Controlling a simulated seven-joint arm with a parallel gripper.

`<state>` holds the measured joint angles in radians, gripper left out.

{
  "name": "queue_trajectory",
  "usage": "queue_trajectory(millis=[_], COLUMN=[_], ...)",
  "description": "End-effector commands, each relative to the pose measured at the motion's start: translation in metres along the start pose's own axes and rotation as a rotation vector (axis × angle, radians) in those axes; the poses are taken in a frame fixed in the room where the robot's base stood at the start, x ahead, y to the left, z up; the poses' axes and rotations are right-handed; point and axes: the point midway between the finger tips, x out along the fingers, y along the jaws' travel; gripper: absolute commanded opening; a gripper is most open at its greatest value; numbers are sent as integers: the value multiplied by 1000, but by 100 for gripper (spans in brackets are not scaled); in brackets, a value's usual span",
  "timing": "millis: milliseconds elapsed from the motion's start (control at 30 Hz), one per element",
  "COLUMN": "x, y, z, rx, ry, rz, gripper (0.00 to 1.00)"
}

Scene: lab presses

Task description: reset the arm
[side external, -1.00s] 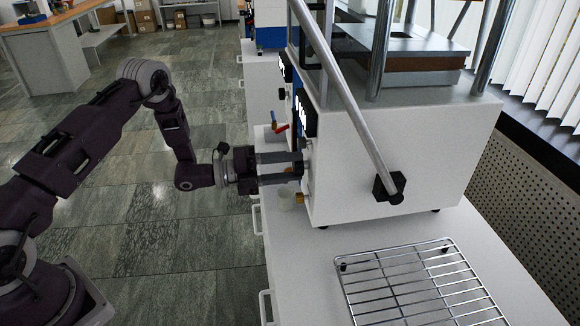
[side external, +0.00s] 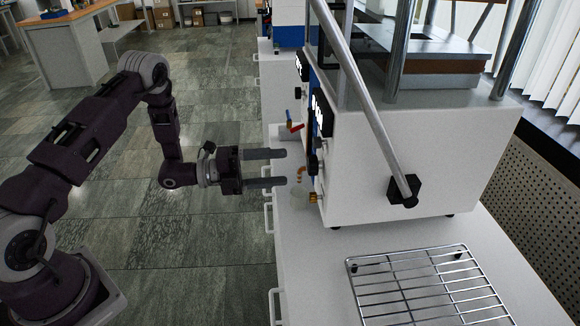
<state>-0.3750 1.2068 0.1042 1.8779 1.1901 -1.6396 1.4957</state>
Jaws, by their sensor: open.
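My gripper (side external: 282,168) is open, with its two fingers spread and pointing right. Nothing shows between the fingers. The fingertips are a short way left of the front face of the white press (side external: 385,165) and appear apart from it. My arm reaches in from the left over the floor.
The press stands on a white bench (side external: 335,275) with a long metal lever (side external: 365,100). A wire rack (side external: 430,285) lies on the bench at the front right. Red-handled valve parts (side external: 296,127) stick out behind the gripper. Tiled floor (side external: 190,240) at left is clear.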

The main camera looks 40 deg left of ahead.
Motion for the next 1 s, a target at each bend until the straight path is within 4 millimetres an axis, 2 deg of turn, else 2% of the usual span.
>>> queue_trajectory(millis=[267, 367, 467, 533, 600, 667, 700, 767, 833, 867, 900, 1000], x=[0, 10, 23, 20, 6, -16, -34, -64, -102, -118, -139, -179], y=[-1, -14, -50, -86, -123, -154, -172, -195, -211, -214, -216, -209], z=[1, 15, 46, 64, 71, 65, 56, 30, -12, -34, -65, -138], rx=[1, -4, -57, -144, -269, -405, -511, -688, -916, -1020, -1157, -1452], ry=[-3, -50, -207, -371, -554, -714, -817, -960, -1104, -1157, -1219, -1325], rz=[5, 74, 214, 297, 343, 355, 349, 326, 289, 273, 255, 238], gripper=[64, 64, 64, 64, 64, 64, 64, 64, 64, 64, 64, 64])
